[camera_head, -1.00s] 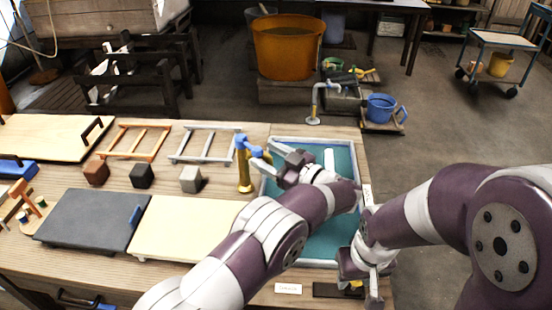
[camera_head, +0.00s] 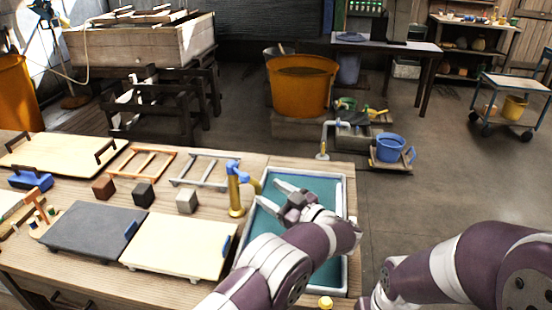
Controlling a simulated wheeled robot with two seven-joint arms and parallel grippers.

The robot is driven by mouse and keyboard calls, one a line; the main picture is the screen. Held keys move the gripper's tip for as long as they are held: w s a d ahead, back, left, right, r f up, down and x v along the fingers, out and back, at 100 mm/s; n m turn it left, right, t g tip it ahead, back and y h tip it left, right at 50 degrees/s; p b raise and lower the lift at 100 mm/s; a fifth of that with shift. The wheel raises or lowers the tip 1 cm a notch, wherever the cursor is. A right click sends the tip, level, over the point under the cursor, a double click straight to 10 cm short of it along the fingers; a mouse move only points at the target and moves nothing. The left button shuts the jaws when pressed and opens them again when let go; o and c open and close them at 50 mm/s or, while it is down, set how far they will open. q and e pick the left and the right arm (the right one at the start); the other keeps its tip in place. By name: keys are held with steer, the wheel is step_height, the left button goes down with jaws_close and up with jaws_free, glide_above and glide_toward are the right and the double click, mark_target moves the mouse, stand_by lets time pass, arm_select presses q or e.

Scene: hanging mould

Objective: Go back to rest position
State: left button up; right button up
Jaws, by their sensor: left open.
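My left gripper (camera_head: 268,191) is open and empty, its two grey fingers spread apart. It is over the teal-lined tray (camera_head: 342,262) at the right end of the wooden workbench, just right of a brass tap with a blue handle (camera_head: 236,190). My purple and white left arm reaches up to it from the bottom edge. My right arm (camera_head: 440,275) comes in from the lower right, off the bench's right side. Its fingers are cut off by the bottom edge.
Three small cubes, including a black one (camera_head: 143,194), a dark board (camera_head: 95,228) and a cream board (camera_head: 180,247) lie left of the tray. Behind the bench are an orange tub (camera_head: 300,88) and a blue bucket (camera_head: 389,148). Open floor lies to the right.

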arm_select(q)
steer(key=w+d+f+m+t+h+p, duration=0.1)
steer(key=w+d+f+m+h, duration=0.1)
steer(key=d+f+m+h, duration=0.9)
steer(key=s+a+r+m+g+h+p, duration=0.1)
steer(key=s+a+r+g+h+p, duration=0.15)
steer(key=s+a+g, duration=0.6)
steer(key=s+a+r+m+g+h+p, duration=0.1)
steer(key=s+a+r+g+p, duration=0.15)
steer(key=s+a, duration=1.1)
steer(key=s+a+r+p, duration=0.1)
steer(key=s+a+r, duration=0.2)
steer(key=s+r, duration=0.1)
steer(key=s+a+r+n+y+p, duration=0.1)
steer(key=s+a+r, duration=0.2)
steer(key=s, duration=0.4)
steer(key=shift+a+r+g+p, duration=0.15)
steer(key=shift+r+g+p, duration=0.15)
steer(key=shift+r+p, duration=0.1)
